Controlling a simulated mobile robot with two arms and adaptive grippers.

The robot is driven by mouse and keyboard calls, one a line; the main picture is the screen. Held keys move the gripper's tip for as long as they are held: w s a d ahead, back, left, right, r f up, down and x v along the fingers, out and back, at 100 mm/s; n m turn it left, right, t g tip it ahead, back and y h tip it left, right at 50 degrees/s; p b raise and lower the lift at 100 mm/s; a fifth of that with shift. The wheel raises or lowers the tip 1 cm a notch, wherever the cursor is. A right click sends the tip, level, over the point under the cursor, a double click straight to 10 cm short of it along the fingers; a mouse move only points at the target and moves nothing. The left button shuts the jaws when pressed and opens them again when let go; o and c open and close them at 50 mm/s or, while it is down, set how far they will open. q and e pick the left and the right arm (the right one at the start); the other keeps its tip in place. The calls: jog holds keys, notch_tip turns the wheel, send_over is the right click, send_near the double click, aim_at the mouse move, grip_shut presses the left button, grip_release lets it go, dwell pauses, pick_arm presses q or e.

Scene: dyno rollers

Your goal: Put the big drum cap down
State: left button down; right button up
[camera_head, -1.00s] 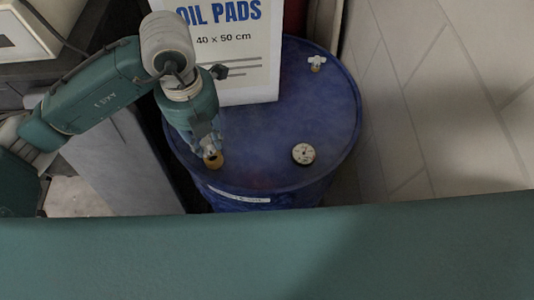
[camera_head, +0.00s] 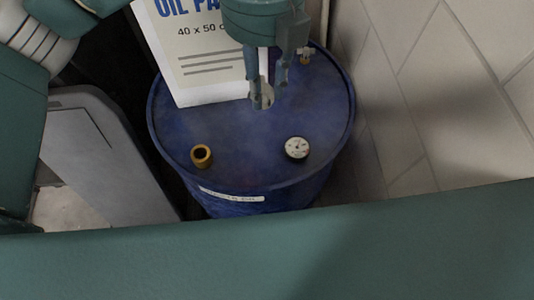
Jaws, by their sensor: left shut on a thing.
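My left gripper (camera_head: 262,101) points down over the back middle of the blue drum's top (camera_head: 250,140). It is shut on the big drum cap (camera_head: 268,95), a small pale grey piece mostly hidden by the fingers. I cannot tell whether the cap touches the drum top. A brass-coloured ring with a dark open hole (camera_head: 202,156) stands at the front left of the drum top. My right gripper is not in view.
A small brass fitting with a pale handle (camera_head: 305,58) is at the back right. A white oil pads box (camera_head: 195,65) stands at the back left. The middle front of the top is clear.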

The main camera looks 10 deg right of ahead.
pick_arm(q)
jog(key=shift+s+d, duration=0.2)
notch_tip(320, 180, down, 19)
jog(key=p, duration=0.4)
jog(key=shift+p, duration=0.3)
jog(key=shift+f, duration=0.35)
jog(key=c, duration=1.8)
grip_release()
jog(key=shift+b, duration=0.3)
jog(key=o, duration=0.4)
jog(key=shift+w, duration=0.1)
